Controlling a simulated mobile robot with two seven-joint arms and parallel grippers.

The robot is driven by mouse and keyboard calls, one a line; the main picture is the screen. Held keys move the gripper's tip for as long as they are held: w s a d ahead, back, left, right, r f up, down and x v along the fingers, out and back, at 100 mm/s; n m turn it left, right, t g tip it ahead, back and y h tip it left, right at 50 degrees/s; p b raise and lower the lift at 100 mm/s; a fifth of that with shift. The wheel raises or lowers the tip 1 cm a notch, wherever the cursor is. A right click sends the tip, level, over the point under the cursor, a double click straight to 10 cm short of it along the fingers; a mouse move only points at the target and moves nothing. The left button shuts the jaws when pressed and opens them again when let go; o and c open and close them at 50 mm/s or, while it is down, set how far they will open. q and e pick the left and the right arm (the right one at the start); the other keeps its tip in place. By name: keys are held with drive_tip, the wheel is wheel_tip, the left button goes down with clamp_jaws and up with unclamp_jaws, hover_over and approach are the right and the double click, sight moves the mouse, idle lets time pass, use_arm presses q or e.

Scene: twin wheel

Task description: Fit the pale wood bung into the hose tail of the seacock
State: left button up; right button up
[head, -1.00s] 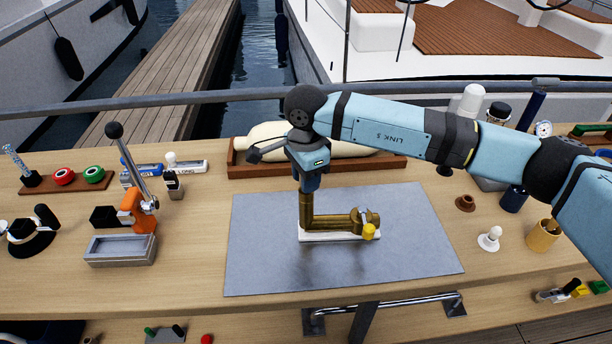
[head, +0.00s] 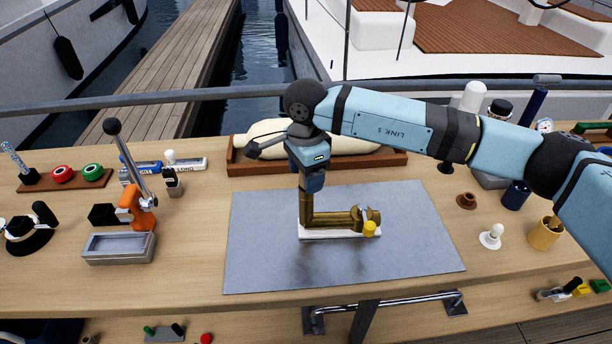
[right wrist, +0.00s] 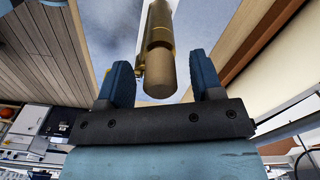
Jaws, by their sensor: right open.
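The brass seacock (head: 335,219) lies on a white block on the grey mat, with its hose tail (head: 306,207) standing upright at the left end. My right gripper (head: 310,190) is right above the hose tail, pointing down. In the right wrist view its two blue fingers (right wrist: 158,85) are open. The wood bung (right wrist: 158,82) shows between them, apart from both fingers, with its blunt end towards the camera. Its far end meets the brass mouth of the hose tail (right wrist: 158,25); how deep it sits is hidden. My left gripper is out of view.
The grey mat (head: 270,255) is clear around the seacock. A wooden tray (head: 390,163) with a cream object lies behind. An orange-handled lever tool (head: 137,208) stands left, and a white knobbed piece (head: 491,237) and a yellow cup (head: 545,233) stand right.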

wheel_tip(320, 180, up, 13)
drive_tip(key=shift+b, duration=0.35)
drive_tip(key=shift+f, duration=0.1)
